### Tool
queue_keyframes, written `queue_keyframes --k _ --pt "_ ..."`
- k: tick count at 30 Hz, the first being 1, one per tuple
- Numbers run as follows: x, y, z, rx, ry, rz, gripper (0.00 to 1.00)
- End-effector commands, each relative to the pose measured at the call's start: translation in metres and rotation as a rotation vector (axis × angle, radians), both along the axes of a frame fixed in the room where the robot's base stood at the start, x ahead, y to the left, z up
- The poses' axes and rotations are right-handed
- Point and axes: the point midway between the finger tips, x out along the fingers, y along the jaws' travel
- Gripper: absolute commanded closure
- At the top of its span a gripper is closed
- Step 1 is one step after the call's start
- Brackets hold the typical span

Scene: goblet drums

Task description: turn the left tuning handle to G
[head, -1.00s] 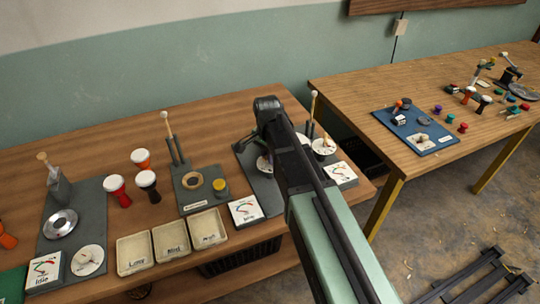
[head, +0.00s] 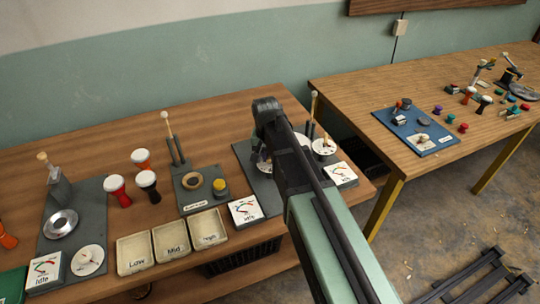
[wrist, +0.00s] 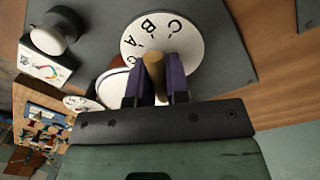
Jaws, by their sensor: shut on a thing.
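My gripper (wrist: 155,82) is shut on a wooden handle (wrist: 154,66) that stands over a white dial (wrist: 190,45) with the letters A, B and C showing. The rest of the dial's letters are hidden or cut off, so I cannot tell where the handle points. In the head view, my arm largely hides this dial and handle; a dark purple finger of my gripper (head: 263,161) shows at its left side. A second white dial (head: 324,146) is to the right on the same grey base (head: 243,158).
Meters stand at the base's front, a left one (head: 244,210) and a right one (head: 341,174). A mallet (head: 315,103) stands upright behind the dials. Goblet drums (head: 117,190) and labelled trays (head: 134,254) are to the left. A second table (head: 400,90) is at the right.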

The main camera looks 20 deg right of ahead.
Motion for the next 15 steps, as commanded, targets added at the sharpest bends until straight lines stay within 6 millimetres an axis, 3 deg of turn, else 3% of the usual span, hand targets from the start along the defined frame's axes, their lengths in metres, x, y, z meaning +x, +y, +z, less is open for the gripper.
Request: queue_keyframes --k 15 --pt "0.0 0.0002 -0.0002 0.0 -0.001 0.033 1.0"
